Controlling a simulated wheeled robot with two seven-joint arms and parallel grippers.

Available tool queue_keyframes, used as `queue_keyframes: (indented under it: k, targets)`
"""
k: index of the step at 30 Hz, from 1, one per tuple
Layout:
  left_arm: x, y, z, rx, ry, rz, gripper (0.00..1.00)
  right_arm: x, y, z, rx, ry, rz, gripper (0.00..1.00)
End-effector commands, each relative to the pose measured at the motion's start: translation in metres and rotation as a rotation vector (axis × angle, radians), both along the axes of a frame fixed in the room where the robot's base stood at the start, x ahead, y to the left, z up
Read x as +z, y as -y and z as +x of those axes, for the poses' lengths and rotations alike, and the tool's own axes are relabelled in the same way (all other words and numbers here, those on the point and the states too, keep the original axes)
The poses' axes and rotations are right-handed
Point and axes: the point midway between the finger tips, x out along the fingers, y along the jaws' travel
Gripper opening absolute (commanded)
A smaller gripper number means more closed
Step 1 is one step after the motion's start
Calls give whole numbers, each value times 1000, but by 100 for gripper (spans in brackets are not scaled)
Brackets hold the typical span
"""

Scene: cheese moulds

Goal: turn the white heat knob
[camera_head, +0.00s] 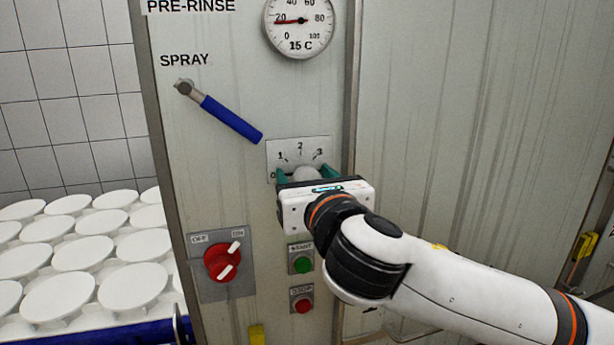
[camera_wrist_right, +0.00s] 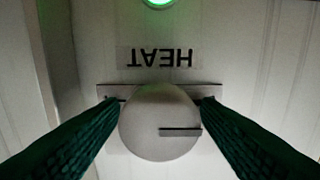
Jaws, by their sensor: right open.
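The white heat knob (camera_head: 307,176) sits on a dial plate (camera_head: 300,150) marked 0 to 3 on the grey panel. It shows large in the right wrist view (camera_wrist_right: 159,122), with a dark pointer line running from its middle to the right, under an upside-down HEAT label (camera_wrist_right: 155,57). My right gripper (camera_head: 308,177) is at the knob, its green fingers (camera_wrist_right: 160,125) open on either side of it. I cannot tell whether the fingertips touch the knob. The gripper body hides the lower part of the dial in the head view. My left gripper is not in view.
Below are a green START button (camera_head: 302,262), a red STOP button (camera_head: 303,305) and a red rotary switch (camera_head: 222,262). A blue spray lever (camera_head: 230,118) slants at upper left of the knob. A gauge (camera_head: 299,24) is above. White moulds (camera_head: 85,255) stand at left.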

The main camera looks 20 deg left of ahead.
Motion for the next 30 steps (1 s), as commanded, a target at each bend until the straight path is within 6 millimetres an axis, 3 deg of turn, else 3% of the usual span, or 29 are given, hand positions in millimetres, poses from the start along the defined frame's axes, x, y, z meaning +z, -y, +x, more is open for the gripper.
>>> queue_keyframes:
  k: [1, 9, 20, 30]
  targets:
    - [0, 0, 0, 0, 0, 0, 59, 0, 0, 0, 0, 0, 0, 56]
    - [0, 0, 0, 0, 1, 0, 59, 0, 0, 0, 0, 0, 0, 15]
    - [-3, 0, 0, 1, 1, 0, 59, 0, 1, 0, -1, -39, 58, 15]
    - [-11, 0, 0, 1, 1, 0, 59, -1, 2, 1, -1, -185, 273, 15]
